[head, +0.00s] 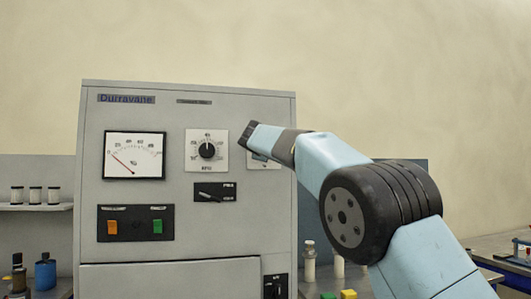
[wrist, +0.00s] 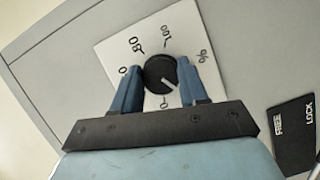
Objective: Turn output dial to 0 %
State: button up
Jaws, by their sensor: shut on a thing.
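The output dial is a black round knob (wrist: 160,72) on a white plate (wrist: 118,52) marked 0, 80, 100 and %. My gripper (wrist: 165,76) is shut on the knob, with one blue finger on each side. A pale pointer mark on the knob points to the lower right in the wrist view, near a 0 on the plate; I cannot read its exact setting. In the head view my gripper (head: 248,133) is at the panel's upper right and covers most of this dial's plate (head: 264,162).
On the grey cabinet (head: 180,240) are a meter (head: 134,155) with a red needle, another dial (head: 207,150), a black switch plate (head: 215,192), and orange (head: 112,228) and green (head: 157,226) switches. A FREE/LOCK plate (wrist: 292,132) is near my gripper.

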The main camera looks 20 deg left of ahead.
jog(key=shift+a+f, duration=0.2)
jog(key=shift+f, duration=0.1)
jog(key=o, duration=0.8)
jog(key=shift+c, duration=0.2)
jog(key=o, duration=0.3)
jog(key=shift+d+r, duration=0.1)
jog(key=shift+r, duration=0.05)
jog(key=s+d+r, duration=0.1)
jog(key=s+d, duration=0.1)
jog(key=s, duration=1.1)
jog(key=shift+s, duration=0.25)
jog(key=shift+d, duration=0.15)
